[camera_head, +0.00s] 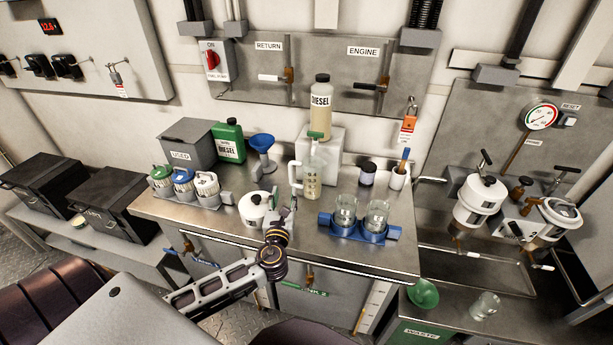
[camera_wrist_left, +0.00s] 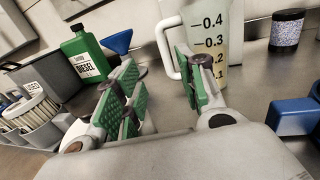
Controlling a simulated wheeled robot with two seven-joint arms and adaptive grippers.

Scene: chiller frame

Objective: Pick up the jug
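The jug (camera_head: 313,172) is a clear upright vessel with a white handle on its left side and some yellowish liquid inside. It stands on the steel bench in front of a white block. In the left wrist view the jug (camera_wrist_left: 222,45) shows graduation marks, with its handle (camera_wrist_left: 163,48) facing left. My left gripper (camera_head: 291,207) is in front of the jug, low over the bench. In the left wrist view its green-padded fingers (camera_wrist_left: 155,88) are apart with nothing between them. The right finger overlaps the handle's lower part; contact cannot be told. My right gripper is not in view.
A white lidded pot (camera_head: 254,208) stands close left of the gripper. A blue holder with two glass beakers (camera_head: 344,212) is to the right. A blue funnel (camera_head: 262,143) and green can (camera_head: 229,142) are back left.

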